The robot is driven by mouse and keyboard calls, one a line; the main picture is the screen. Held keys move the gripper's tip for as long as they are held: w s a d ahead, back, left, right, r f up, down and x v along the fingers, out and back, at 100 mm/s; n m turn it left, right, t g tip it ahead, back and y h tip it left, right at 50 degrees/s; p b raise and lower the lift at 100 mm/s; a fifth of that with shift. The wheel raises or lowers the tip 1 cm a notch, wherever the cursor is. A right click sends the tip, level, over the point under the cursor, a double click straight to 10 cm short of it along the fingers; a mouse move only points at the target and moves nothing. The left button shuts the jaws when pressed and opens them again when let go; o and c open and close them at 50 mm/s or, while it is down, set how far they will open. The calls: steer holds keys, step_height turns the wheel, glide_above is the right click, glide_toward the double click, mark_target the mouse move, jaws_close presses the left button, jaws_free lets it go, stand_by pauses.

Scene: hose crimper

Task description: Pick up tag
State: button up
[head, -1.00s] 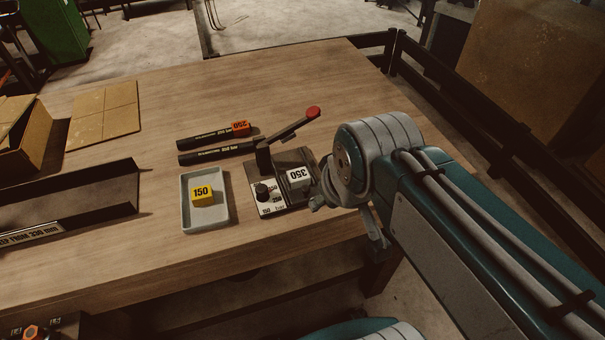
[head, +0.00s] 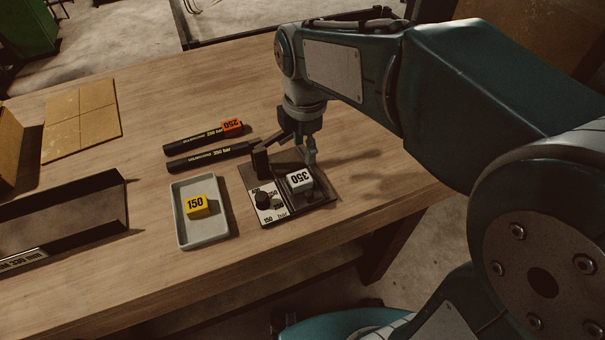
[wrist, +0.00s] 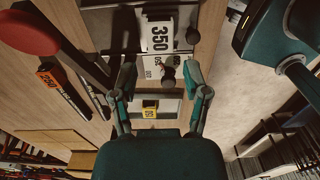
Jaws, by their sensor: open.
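Three number tags are in view. The white 350 tag (head: 299,177) sits on the crimper (head: 322,198), right of its black dial (head: 263,200). The yellow 150 tag (head: 197,206) lies in a grey tray (head: 207,239). The orange 250 tag (head: 232,125) is at the end of a black hose (head: 190,146). My gripper (head: 309,158) is open and empty, just above and behind the white tag. In the wrist view the white tag (wrist: 159,34) shows beyond the spread fingers (wrist: 160,82), and the yellow tag (wrist: 150,110) shows nearer the palm.
A second black hose (head: 205,158) lies in front of the first. The crimper's lever, with a red knob (wrist: 28,32), rises close to my gripper. A dark channel (head: 70,215) and a cardboard sheet (head: 82,122) are at left. The table's back middle is clear.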

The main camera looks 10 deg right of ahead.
mark_target(305, 175)
step_height(305, 175, down, 9)
steer(key=shift+w+d+r, duration=0.1)
steer(key=shift+r, duration=0.05)
stand_by(0.4)
steer(key=c, duration=0.5)
steer(key=shift+o, duration=0.2)
steer(key=shift+r, duration=0.1)
